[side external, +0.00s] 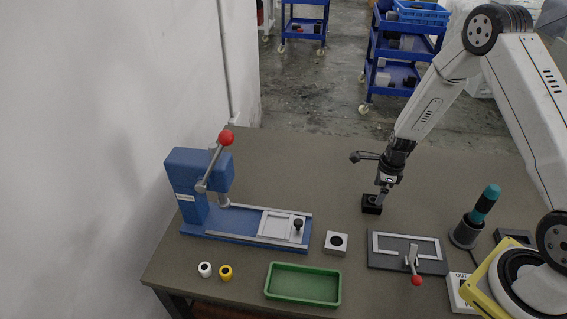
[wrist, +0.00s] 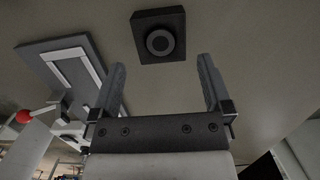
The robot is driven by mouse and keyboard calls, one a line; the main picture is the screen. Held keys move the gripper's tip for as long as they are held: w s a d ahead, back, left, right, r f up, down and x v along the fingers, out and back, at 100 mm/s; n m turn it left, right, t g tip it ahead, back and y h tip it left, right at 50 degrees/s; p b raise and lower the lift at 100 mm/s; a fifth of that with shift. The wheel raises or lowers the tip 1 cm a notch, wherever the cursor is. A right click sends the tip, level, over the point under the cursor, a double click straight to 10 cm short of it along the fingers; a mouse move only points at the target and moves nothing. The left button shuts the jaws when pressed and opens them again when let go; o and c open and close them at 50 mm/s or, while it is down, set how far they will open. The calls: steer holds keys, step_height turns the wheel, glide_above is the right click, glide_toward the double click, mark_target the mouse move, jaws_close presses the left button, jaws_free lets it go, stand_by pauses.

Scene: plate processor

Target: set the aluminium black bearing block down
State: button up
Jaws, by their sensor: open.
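A black bearing block (side external: 371,205) with a round boss rests on the bare table, behind the grey fixture. It also shows in the wrist view (wrist: 143,20), just beyond my fingertips and apart from them. My gripper (side external: 383,190) is open and empty, low beside this block; in the wrist view its two fingers (wrist: 160,76) stand wide apart with nothing between them. A silver, aluminium-looking block (side external: 335,249) with a dark round bore sits on the table between the blue press and the grey fixture.
A blue press (side external: 190,187) with a red-knobbed lever stands at left. A grey clamp fixture (side external: 437,264) and a teal-handled tool (side external: 484,205) are at right. The back table is clear.

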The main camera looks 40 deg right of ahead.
mark_target(373, 199)
steer(key=shift+f, duration=0.25)
steer(key=shift+w+a+f, duration=0.15)
steer(key=shift+f, duration=1.1)
steer(key=shift+w+a+f, duration=0.1)
steer(key=shift+w+f, duration=0.05)
steer(key=shift+f, duration=1.1)
jaws_close()
steer(key=shift+r, duration=0.25)
